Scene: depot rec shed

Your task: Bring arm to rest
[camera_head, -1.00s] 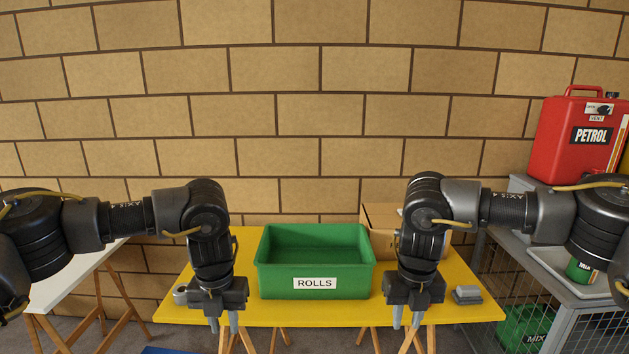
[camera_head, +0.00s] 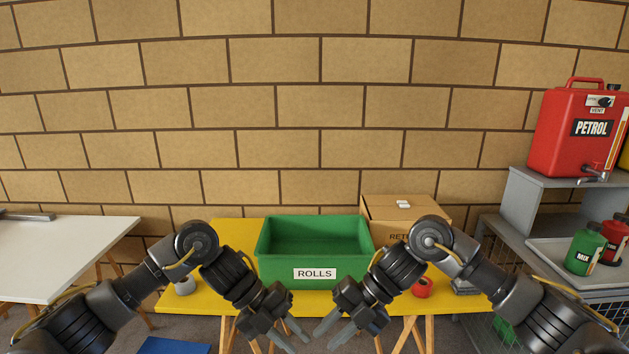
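My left gripper (camera_head: 294,337) hangs low in front of the yellow table (camera_head: 180,305), its fingers pointing down and to the right. My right gripper (camera_head: 329,337) mirrors it, fingers pointing down and to the left. The two grippers are close together but apart near the bottom centre. Both show a gap between their fingers and hold nothing. Both arms are bent at the elbows and cover parts of the table.
A green bin labelled ROLLS (camera_head: 281,273) stands on the table, with a cardboard box (camera_head: 378,210) behind right. A grey roll (camera_head: 186,285) and a red object (camera_head: 422,288) lie beside the arms. A petrol can (camera_head: 572,135) stands on the grey shelf (camera_head: 528,192) at right. A white table (camera_head: 60,255) is left.

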